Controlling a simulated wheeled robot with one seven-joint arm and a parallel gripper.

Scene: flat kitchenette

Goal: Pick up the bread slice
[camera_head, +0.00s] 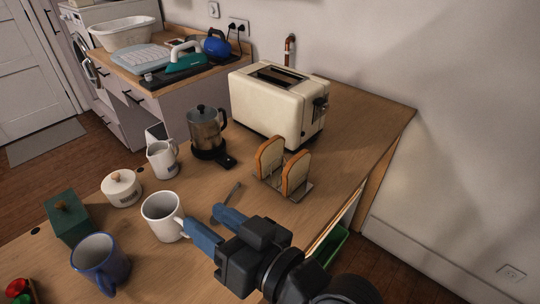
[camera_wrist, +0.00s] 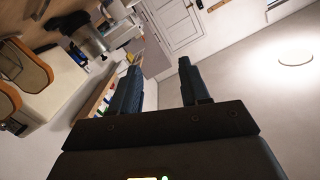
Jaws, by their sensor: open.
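Two bread slices stand upright in a small metal rack (camera_head: 303,190) on the wooden counter. One is the left bread slice (camera_head: 268,157), the other the right bread slice (camera_head: 296,173). In the wrist view, slices show at the left edge, one bread slice (camera_wrist: 22,68) and part of another bread slice (camera_wrist: 6,103). My gripper (camera_head: 201,216) is open and empty, in front of the rack, with its blue fingers pointing left toward the white mug. In the wrist view the fingers (camera_wrist: 158,66) have nothing between them and the slices lie off to their left.
A cream toaster (camera_head: 270,103) stands behind the rack, with a moka pot (camera_head: 206,130) to its left. A white mug (camera_head: 162,214), a blue mug (camera_head: 100,262), a sugar pot (camera_head: 121,188) and a green box (camera_head: 68,220) crowd the left. The counter right of the toaster is clear.

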